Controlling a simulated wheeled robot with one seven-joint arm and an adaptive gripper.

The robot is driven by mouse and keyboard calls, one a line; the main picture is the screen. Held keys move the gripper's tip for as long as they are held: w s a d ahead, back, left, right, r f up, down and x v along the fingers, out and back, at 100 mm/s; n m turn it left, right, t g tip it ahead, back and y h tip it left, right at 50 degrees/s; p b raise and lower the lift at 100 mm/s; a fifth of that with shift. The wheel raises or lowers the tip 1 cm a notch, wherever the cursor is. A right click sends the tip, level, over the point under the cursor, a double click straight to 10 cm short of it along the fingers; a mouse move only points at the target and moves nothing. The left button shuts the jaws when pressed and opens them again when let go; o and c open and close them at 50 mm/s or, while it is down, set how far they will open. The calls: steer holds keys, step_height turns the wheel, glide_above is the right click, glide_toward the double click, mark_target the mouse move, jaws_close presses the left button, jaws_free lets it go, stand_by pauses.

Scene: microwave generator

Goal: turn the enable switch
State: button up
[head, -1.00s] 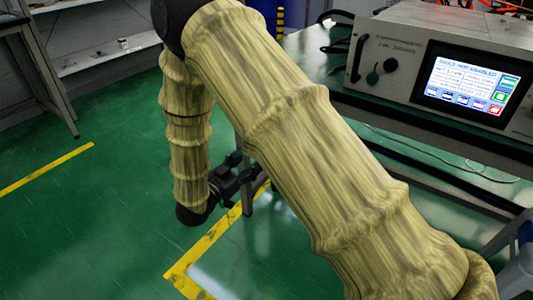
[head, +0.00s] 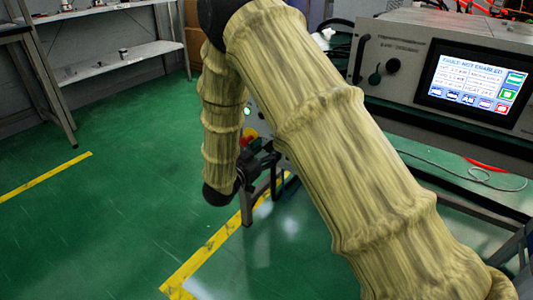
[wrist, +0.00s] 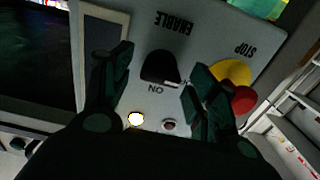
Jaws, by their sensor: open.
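The enable switch is a black knob (wrist: 160,68) on a grey panel, below an upside-down ENABLE label and above an ON label in the wrist view. A white mark shows on its lower right edge. My gripper (wrist: 161,63) is open, one dark finger on each side of the knob. I see gaps between fingers and knob; how far the fingertips are from the panel is unclear. In the head view my gripper (head: 258,162) is low beside the bench, partly hidden, and the knob is not visible behind my arm.
A red stop button (wrist: 243,99) on a yellow base sits close beside the right finger. A lit round lamp (wrist: 136,119) and a small dark button (wrist: 169,125) are below the knob. The generator (head: 400,50) with its lit screen (head: 473,84) stands on the bench.

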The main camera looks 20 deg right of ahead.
steer(key=c, duration=1)
steer(key=shift+m+p, duration=0.3)
steer(key=m+p, duration=0.1)
steer(key=m, duration=0.2)
steer(key=shift+p, duration=0.35)
steer(key=m+p, duration=0.1)
steer(key=m, duration=0.2)
steer(key=shift+s+d+m, duration=0.1)
steer(key=shift+m, duration=0.2)
steer(key=m+p, duration=0.1)
steer(key=m, duration=0.3)
steer(key=shift+f, duration=0.1)
steer(key=shift+m, duration=1.9)
